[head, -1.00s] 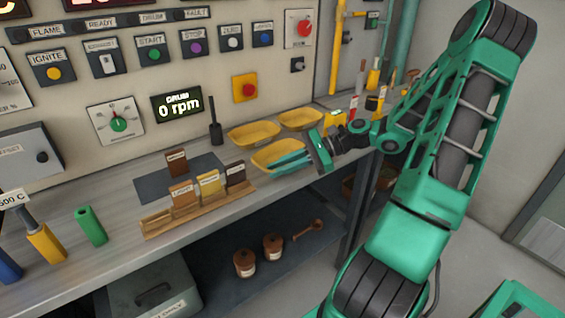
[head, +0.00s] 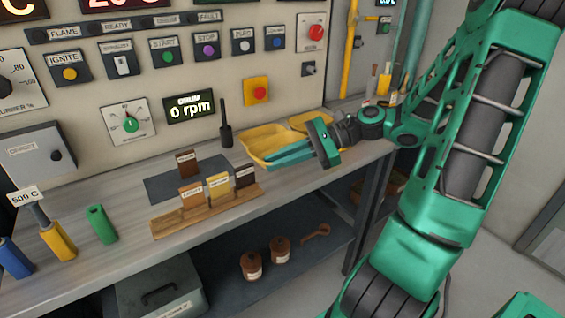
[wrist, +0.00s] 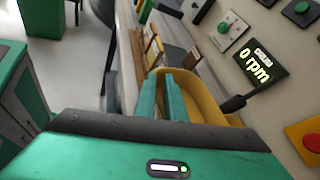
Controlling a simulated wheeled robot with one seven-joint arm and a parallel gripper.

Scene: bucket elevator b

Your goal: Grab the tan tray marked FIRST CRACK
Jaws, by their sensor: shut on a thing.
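Yellow-tan trays sit at the back right of the bench in the head view. My gripper (head: 270,160) reaches in from the right, its green fingers low over the front tray (head: 256,154). In the wrist view my fingers (wrist: 159,80) are close together at the wall of a yellow-tan tray (wrist: 207,103), shut on it. Another tray (head: 310,121) shows partly behind my wrist. I cannot read FIRST CRACK on any tray. Whether the held tray is clear of the bench or of the tray behind it, I cannot tell.
A wooden rack (head: 168,227) with several labelled cards stands to the left on the bench (head: 120,222). A dark upright tool (head: 225,132) stands behind the trays. The control panel wall with a red button (head: 260,95) is close behind. Coloured handles (head: 57,240) stand far left.

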